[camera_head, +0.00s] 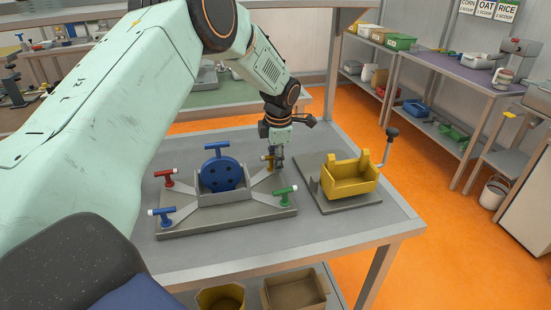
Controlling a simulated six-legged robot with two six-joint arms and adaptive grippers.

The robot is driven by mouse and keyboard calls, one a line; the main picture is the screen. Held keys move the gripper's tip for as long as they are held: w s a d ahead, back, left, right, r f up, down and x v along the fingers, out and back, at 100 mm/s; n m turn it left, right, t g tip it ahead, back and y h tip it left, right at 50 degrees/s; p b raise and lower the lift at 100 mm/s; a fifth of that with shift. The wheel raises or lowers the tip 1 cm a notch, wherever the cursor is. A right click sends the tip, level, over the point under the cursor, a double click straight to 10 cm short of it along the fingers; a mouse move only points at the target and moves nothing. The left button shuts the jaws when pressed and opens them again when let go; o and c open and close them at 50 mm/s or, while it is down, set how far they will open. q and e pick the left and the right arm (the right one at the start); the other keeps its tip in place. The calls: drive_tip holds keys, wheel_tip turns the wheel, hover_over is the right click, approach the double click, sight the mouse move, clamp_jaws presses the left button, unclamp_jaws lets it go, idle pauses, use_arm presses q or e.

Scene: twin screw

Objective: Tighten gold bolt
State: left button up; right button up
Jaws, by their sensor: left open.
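The gold bolt (267,159) stands at the back right corner of a grey fixture board (228,222) on the table, and is partly covered by my left gripper (277,163). My left arm comes in from the left, and this gripper points down right at the bolt. It is open; I cannot tell whether its fingers are around the bolt or just beside it. A red bolt (168,177), a blue bolt (168,214) and a green bolt (285,194) stand at the other corners. A blue disc (222,174) with a T-handle sits in the central holder. My right gripper is not in view.
A yellow open box (349,180) stands on a second grey board (345,207) to the right, with a black-knobbed crank (391,136) beside it. The table's front strip (330,240) is clear. Bins sit below. Orange floor lies beyond the table.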

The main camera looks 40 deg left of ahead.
use_arm(q)
drive_tip(key=shift+c, duration=0.2)
clamp_jaws()
idle(0.5)
